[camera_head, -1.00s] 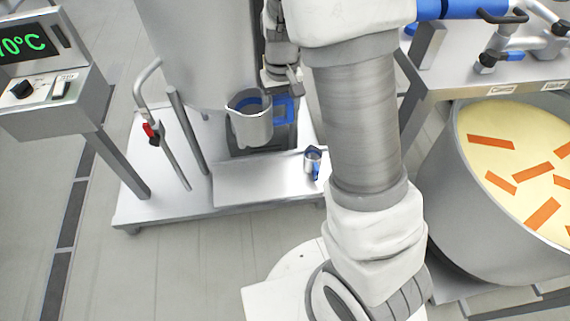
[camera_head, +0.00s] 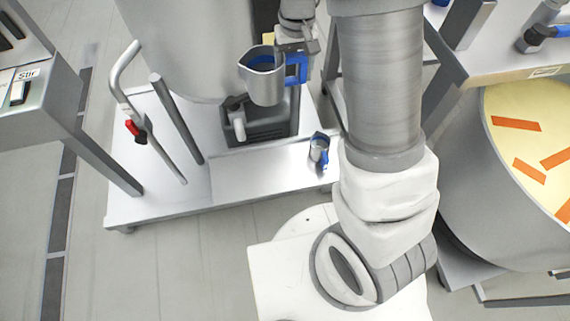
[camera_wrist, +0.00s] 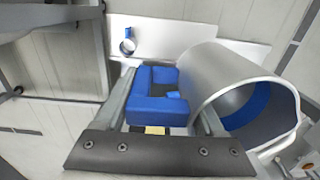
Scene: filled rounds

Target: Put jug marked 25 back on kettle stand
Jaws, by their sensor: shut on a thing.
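My gripper (camera_head: 298,47) is shut on the blue handle (camera_head: 297,68) of a grey metal jug (camera_head: 262,82). The jug is held roughly upright above the kettle stand (camera_head: 250,172), a low metal platform, and appears apart from it. In the wrist view, the jug (camera_wrist: 225,75) hangs to the right of my gripper (camera_wrist: 160,100), with the blue handle (camera_wrist: 155,108) between the fingers. No 25 marking is readable.
The big kettle (camera_head: 185,50) rises behind. A post (camera_head: 178,120) and a red-gripped lever (camera_head: 135,128) are at left. A large food-filled pot (camera_head: 480,190) is at right. The platform's front is bare.

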